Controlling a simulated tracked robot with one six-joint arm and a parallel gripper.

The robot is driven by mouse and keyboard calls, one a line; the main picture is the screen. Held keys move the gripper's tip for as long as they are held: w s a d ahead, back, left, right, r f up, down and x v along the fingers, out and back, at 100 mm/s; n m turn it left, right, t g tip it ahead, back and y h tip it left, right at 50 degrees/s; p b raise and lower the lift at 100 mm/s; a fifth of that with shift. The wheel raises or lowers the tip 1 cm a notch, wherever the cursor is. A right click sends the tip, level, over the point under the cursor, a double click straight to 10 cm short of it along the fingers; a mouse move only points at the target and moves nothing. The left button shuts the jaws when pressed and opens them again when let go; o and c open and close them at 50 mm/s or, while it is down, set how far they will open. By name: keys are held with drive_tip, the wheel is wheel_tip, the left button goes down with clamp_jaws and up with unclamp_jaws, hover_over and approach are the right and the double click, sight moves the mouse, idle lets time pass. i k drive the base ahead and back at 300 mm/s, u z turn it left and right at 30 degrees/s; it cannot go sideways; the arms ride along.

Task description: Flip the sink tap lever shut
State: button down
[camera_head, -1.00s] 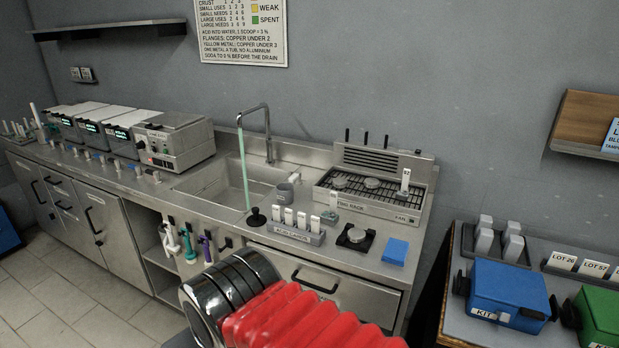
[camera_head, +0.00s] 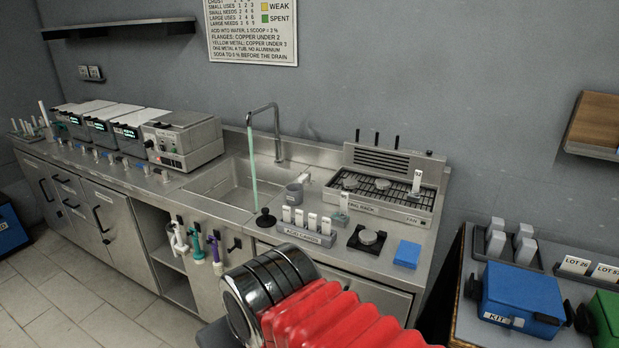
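The sink tap (camera_head: 277,130) is a grey gooseneck at the back of the steel sink (camera_head: 222,190). A pale green stream (camera_head: 254,170) runs from its spout down into the basin. A small pale part at the tap's base, right of it (camera_head: 305,178), may be the lever; it is too small to tell its position. My arm, with black rings and a red ribbed sleeve, reaches in from the bottom edge, in front of the counter. My gripper itself does not show.
A drying rack (camera_head: 385,194) with a fan, a black round device (camera_head: 367,240) and a blue block (camera_head: 407,254) are farther right. Boxes (camera_head: 180,139) stand left.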

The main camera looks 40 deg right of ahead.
sight(307, 175)
drive_tip(key=u, duration=0.05)
drive_tip(key=i, duration=1)
drive_tip(key=z, duration=0.05)
